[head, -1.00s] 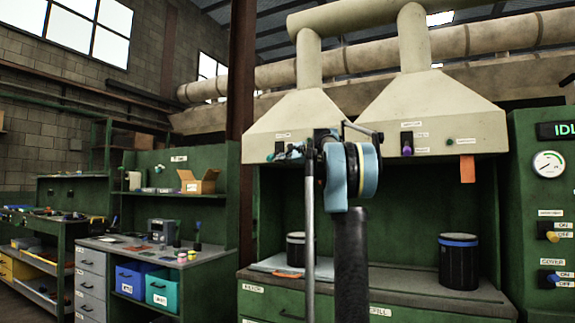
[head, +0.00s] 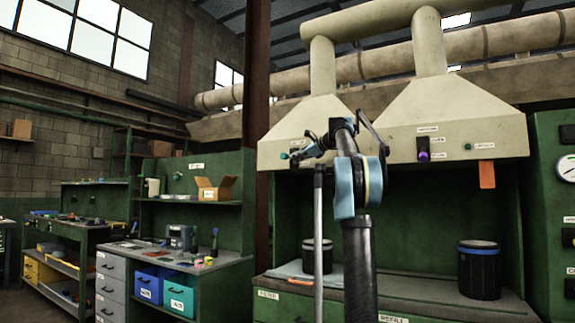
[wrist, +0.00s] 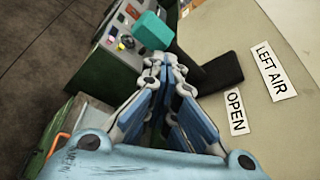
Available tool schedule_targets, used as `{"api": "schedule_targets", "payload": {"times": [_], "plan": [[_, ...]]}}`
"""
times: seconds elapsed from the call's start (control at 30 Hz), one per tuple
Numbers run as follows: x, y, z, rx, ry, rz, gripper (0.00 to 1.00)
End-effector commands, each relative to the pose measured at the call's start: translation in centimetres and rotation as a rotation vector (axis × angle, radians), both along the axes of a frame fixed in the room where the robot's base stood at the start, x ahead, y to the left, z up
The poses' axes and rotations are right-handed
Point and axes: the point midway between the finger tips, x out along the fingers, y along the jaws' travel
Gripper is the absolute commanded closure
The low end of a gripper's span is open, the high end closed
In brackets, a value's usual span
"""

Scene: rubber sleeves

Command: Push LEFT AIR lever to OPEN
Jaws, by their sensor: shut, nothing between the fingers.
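My gripper (wrist: 165,72) is shut and empty in the wrist view, close to the hood face. It also shows in the head view (head: 305,150), in front of the left hood. A black plate (wrist: 218,72) stands out from the hood beside the fingertips, on their right. A teal block (wrist: 152,30), apparently the lever's knob, lies just beyond the fingertips; I cannot tell whether they touch. The white LEFT AIR label (wrist: 271,70) and OPEN label (wrist: 236,112) are to the right. In the head view my arm and gripper hide most of the left lever.
The right hood has its own lever with a purple knob (head: 423,155) and a hanging orange tag (head: 487,174). Below the hoods is a workbench with a dark canister (head: 479,270). Floor is open at left.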

Motion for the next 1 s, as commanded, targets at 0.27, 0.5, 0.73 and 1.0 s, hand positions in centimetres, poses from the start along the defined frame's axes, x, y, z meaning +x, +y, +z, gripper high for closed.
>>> {"api": "schedule_targets", "payload": {"times": [0.27,0.5,0.73,1.0], "plan": [[0.0,-1.3,0.2,0.019,0.023,-0.011,1.0],[0.1,-1.5,0.2,0.02,0.024,-0.013,1.0],[0.1,-1.7,0.2,0.019,0.023,-0.015,1.0],[0.1,-1.6,0.2,0.018,0.023,-0.014,1.0]]}}
